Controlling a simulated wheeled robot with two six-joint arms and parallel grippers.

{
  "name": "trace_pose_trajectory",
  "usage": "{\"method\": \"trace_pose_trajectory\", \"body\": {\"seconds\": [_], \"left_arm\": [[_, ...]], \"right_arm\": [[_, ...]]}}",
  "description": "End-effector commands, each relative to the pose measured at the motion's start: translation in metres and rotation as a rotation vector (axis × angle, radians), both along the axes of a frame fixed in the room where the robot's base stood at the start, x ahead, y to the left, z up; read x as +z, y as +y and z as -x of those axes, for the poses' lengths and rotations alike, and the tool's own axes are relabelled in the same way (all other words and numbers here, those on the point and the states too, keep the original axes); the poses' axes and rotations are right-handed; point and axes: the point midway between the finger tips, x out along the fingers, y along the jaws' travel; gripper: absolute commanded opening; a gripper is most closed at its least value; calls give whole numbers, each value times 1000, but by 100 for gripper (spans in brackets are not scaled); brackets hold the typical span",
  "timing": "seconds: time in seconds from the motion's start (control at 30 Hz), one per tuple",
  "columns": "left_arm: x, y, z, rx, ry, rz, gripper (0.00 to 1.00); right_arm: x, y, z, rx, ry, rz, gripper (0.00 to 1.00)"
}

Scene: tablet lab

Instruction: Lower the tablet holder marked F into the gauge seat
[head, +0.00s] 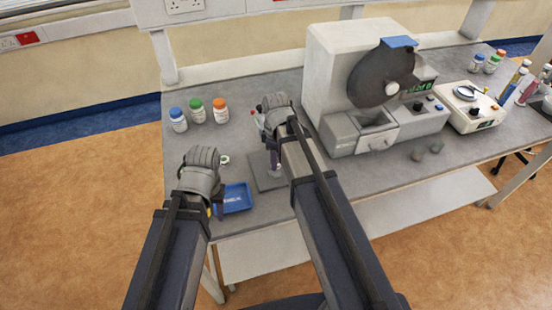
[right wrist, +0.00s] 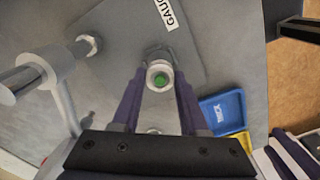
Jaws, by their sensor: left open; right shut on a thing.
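My right gripper (right wrist: 158,95) is shut on a small pale round tablet holder (right wrist: 150,84) with a green centre. No letter F is readable on it. In the right wrist view the holder is over the grey gauge plate (right wrist: 110,40), in front of a grey round part that it mostly covers. I cannot tell whether the two touch. In the head view the right gripper (head: 272,150) is above the gauge plate (head: 268,182), and my arm hides much of the gauge. My left gripper (head: 216,208) is open beside the blue tray.
The blue tray (head: 238,197) also shows in the right wrist view (right wrist: 222,108), next to a yellow one (right wrist: 244,141). A grey metal post (right wrist: 62,105) stands left of the holder. Several capped bottles (head: 198,110) stand at the back left. A large machine (head: 335,65) stands right of the gauge.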

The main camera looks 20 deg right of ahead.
Motion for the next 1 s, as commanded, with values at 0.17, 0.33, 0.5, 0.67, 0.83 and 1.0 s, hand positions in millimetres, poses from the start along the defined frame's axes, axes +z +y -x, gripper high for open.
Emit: {"method": "trace_pose_trajectory", "body": {"seconds": [0.17, 0.33, 0.5, 0.67, 0.83, 1.0], "left_arm": [[-16, 0, 0, 0, 0, 0, 50], [-24, 0, 0, 1, 0, 0, 50], [-26, 0, 0, 1, 0, 0, 50], [-25, 0, 0, 0, 0, 0, 50], [-25, 0, 0, 0, 0, 0, 50], [-25, 0, 0, 0, 0, 0, 50]], "right_arm": [[-16, 0, 0, 0, 0, 0, 0], [-24, 0, 0, 0, 0, 0, 0], [-26, 0, 0, 0, 0, 0, 0], [-25, 0, 0, 0, 0, 0, 0], [-25, 0, 0, 0, 0, 0, 0], [-25, 0, 0, 0, 0, 0, 0]]}}
